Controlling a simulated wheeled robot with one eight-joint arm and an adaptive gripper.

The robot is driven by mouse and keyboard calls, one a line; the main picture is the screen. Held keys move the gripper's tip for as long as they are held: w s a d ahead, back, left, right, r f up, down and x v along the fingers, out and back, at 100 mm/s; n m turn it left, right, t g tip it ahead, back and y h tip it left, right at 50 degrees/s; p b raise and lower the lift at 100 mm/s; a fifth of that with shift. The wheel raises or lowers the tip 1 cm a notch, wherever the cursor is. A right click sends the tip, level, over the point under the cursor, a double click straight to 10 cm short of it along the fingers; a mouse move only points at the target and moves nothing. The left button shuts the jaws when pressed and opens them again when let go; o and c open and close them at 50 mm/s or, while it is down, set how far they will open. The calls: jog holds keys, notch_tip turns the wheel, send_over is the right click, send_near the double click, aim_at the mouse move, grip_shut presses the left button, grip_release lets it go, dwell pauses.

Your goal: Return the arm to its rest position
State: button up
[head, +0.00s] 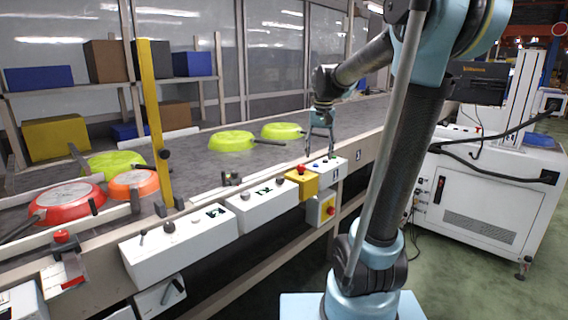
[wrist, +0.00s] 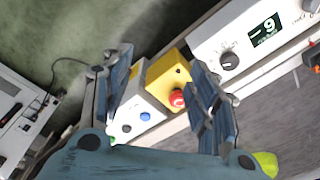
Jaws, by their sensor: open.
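My gripper (head: 320,150) hangs with its fingers pointing down over the near edge of the conveyor (head: 215,170), above the white button box (head: 326,172). In the wrist view my gripper (wrist: 160,62) has its two fingers spread apart, with nothing held between them. Between and below the fingers show a yellow box (wrist: 165,68) with a red button (wrist: 177,98) and the white box (wrist: 138,112) with small buttons. My arm reaches forward from its base at the lower middle of the head view, bent over the conveyor's side.
Green pans (head: 232,141), (head: 281,131) and (head: 113,165), a red pan (head: 67,203) and an orange pan (head: 134,184) lie on the conveyor. A yellow post (head: 154,120) stands among them. White control boxes (head: 180,245) line the near edge. A white cabinet (head: 488,195) stands right.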

jog(key=s+d+f+n, duration=0.1)
jog(key=s+d+f, duration=0.2)
jog(key=s+f, duration=0.6)
jog(key=s+d+f+n+t, duration=0.1)
jog(key=s+d+f, duration=0.2)
jog(key=s+f, duration=0.5)
jog(key=s, duration=0.8)
jog(key=shift+s+f, duration=0.25)
jog(key=shift+f, duration=0.15)
